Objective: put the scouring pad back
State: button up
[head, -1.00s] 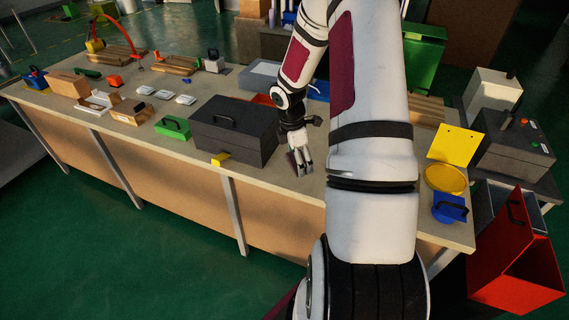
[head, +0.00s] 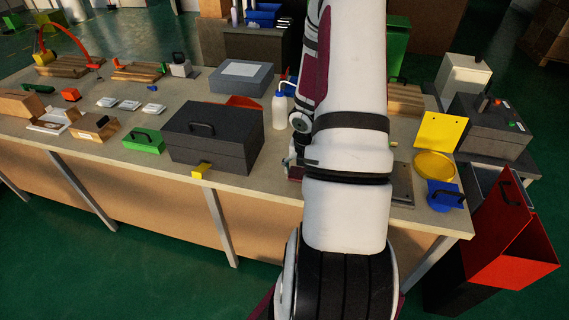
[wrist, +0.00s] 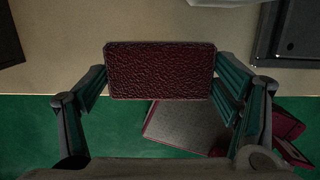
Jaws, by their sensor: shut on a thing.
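The scouring pad (wrist: 160,71) is a dark red, rough-faced rectangular block. In the wrist view it sits between the two fingers of my gripper (wrist: 161,78), which is shut on its short sides. The pad is over the bench's front edge in that view, with bench top above it and green floor below. In the head view my arm hides most of the gripper and pad; only a small part of the gripper (head: 292,163) shows left of the arm, near the front edge. The pad's height over the bench is hard to tell.
A dark grey toolbox (head: 213,138) and a white bottle (head: 279,110) stand left of my arm. To the right are a dark flat plate (head: 401,184), a yellow round dish (head: 434,165), a blue holder (head: 444,194) and a red bin (head: 509,235) beyond the bench end.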

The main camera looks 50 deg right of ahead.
jog(key=w+d, duration=0.1)
jog(key=w, duration=0.5)
jog(key=w+d+f, duration=0.1)
jog(key=w, duration=0.3)
jog(key=shift+d, duration=0.3)
jog(key=shift+f, duration=1.8)
jog(key=shift+f, duration=0.1)
jog(key=o, duration=1.1)
jog(key=shift+c, duration=0.2)
